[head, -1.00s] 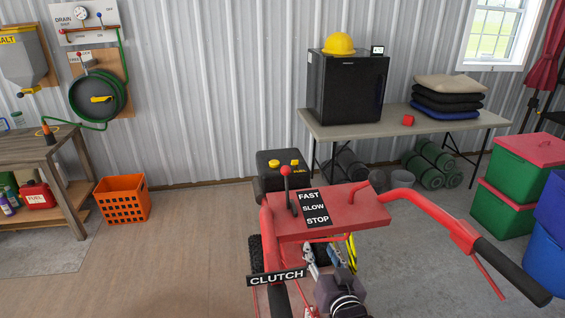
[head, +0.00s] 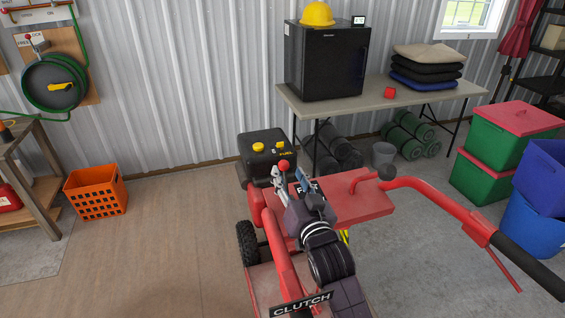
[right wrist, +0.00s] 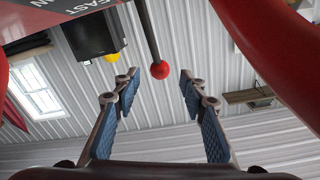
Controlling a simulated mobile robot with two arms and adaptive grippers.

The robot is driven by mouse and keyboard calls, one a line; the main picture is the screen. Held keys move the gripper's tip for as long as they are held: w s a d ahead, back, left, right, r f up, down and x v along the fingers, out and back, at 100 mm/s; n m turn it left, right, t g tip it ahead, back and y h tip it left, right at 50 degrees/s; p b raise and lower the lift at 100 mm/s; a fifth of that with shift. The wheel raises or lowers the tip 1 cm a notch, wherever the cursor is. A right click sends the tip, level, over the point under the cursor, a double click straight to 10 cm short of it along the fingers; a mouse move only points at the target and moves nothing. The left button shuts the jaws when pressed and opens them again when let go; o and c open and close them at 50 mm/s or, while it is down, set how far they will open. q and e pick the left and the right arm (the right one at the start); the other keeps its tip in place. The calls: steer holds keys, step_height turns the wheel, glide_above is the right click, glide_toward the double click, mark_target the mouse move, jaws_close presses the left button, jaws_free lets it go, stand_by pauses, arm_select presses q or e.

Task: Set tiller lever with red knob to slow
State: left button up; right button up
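The red tiller (head: 380,205) stands in front of me with its red panel. The lever's red knob (head: 283,165) shows at the panel's far left end, by the mostly covered FAST label. In the right wrist view the dark lever (right wrist: 149,30) and its red knob (right wrist: 159,69) show in line with the gap between the fingers. My right gripper (head: 288,180) is open at the knob; no finger clearly touches it. It also shows open in the right wrist view (right wrist: 158,90). My gripper and wrist hide SLOW and STOP in the head view. My left gripper is out of view.
The tiller's handlebar (head: 435,205) reaches to the right. A CLUTCH sign (head: 301,305) is at the bottom. The black fuel tank (head: 266,150) stands behind the lever. A table (head: 420,95) and green bins (head: 510,135) are farther back.

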mark_target(285, 169)
steer(key=shift+p+x, duration=0.45)
steer(key=shift+x, duration=2.1)
jaws_close()
